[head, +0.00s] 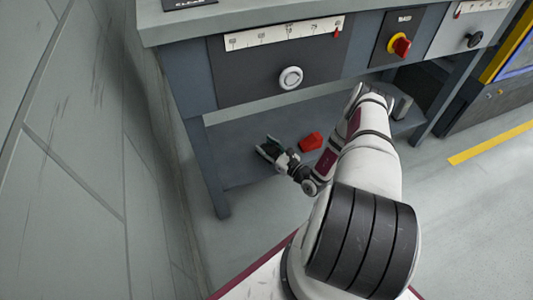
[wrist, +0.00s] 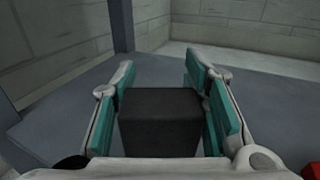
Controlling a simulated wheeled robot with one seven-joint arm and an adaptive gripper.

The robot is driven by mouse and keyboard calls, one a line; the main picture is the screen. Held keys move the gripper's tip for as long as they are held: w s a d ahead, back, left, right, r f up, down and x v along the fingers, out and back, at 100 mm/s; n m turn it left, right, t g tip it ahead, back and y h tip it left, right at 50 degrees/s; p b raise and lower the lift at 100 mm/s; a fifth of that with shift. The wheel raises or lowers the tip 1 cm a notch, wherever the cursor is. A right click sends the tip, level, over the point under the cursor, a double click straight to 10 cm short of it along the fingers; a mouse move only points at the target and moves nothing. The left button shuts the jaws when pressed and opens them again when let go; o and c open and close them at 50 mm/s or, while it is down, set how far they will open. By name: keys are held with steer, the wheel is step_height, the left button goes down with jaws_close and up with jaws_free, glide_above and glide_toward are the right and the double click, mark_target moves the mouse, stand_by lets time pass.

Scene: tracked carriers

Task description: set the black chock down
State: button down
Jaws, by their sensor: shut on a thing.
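The black chock (wrist: 160,124) is a dark block between the two teal-padded fingers of my gripper (wrist: 162,100) in the wrist view. My gripper is shut on it, one finger on each side. In the head view my gripper (head: 268,148) is at the left part of the grey lower shelf (head: 238,172), under the workbench. The chock shows there only as a small dark shape. I cannot tell whether its underside touches the shelf.
A red block (head: 311,142) lies on the shelf just right of my gripper. A grey block (head: 402,104) stands farther right, beyond my arm. A bench leg (head: 207,170) is close on the left. The bench front (head: 283,75) with its dial overhangs the shelf.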

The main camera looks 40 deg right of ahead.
steer(key=shift+w+f+b, duration=0.2)
steer(key=shift+f+b, duration=1)
steer(key=shift+f, duration=0.6)
steer(key=shift+f, duration=0.1)
steer(key=c, duration=1)
jaws_free()
steer(key=shift+o, duration=0.2)
steer(key=s+d+p, duration=0.1)
steer(key=s+p, duration=0.2)
steer(key=s, duration=0.9)
steer(key=shift+d+p, duration=0.15)
steer(key=shift+p, duration=0.2)
steer(key=shift+r, duration=0.2)
